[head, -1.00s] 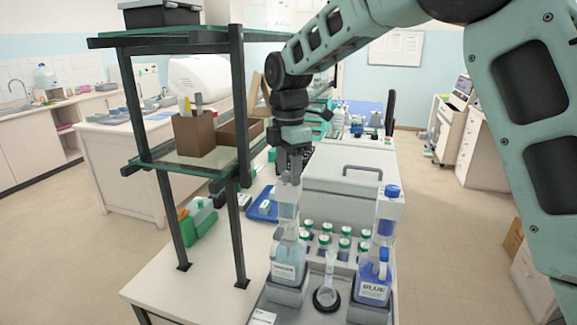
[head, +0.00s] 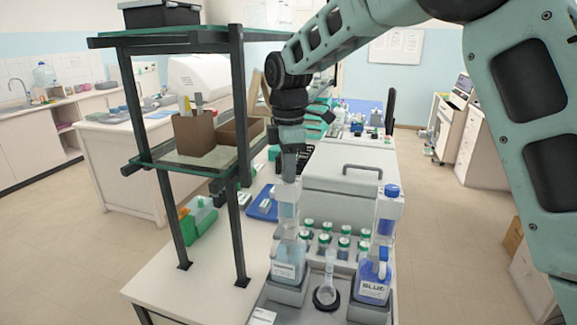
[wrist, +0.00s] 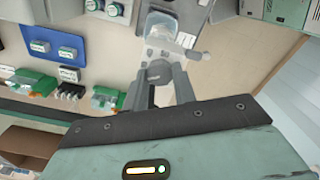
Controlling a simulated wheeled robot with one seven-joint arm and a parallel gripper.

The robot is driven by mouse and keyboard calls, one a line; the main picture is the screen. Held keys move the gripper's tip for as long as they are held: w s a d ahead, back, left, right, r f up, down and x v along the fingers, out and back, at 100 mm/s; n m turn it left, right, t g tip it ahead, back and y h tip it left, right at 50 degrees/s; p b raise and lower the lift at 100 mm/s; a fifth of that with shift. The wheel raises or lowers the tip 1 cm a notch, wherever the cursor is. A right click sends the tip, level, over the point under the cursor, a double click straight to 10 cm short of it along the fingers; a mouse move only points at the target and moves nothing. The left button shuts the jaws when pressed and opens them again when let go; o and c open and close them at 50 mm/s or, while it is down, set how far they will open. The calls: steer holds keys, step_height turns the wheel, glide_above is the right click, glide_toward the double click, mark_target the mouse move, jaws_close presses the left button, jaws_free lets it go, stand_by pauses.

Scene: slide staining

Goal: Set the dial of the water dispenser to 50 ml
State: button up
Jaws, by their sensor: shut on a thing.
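The water dispenser (head: 288,262) is the clear bottle with a white label in the left stand, with a clear column (head: 288,208) rising from it. My gripper (head: 289,180) points straight down at the top of this column and is shut on the dial there. The fingers hide the dial in the head view, and its setting cannot be read. In the wrist view my gripper (wrist: 163,72) has its two fingers on the top of the clear dispenser (wrist: 160,24).
The blue dispenser (head: 374,275) stands to the right, with a round black-rimmed holder (head: 326,298) between the two. Several green-capped jars (head: 344,243) stand behind. A grey box with a handle (head: 350,185) is further back. The shelf rack (head: 238,150) stands close on the left.

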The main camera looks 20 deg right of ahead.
steer(key=m, duration=0.7)
steer(key=m+p, duration=0.1)
steer(key=m, duration=0.5)
steer(key=shift+r+m, duration=0.1)
steer(key=shift+m, duration=0.3)
steer(key=m, duration=0.5)
steer(key=shift+m+p, duration=0.5)
steer(key=shift+m, duration=1.9)
steer(key=o, duration=1)
step_height(320, 180, up, 17)
steer(key=b, duration=0.3)
steer(key=shift+r, duration=0.15)
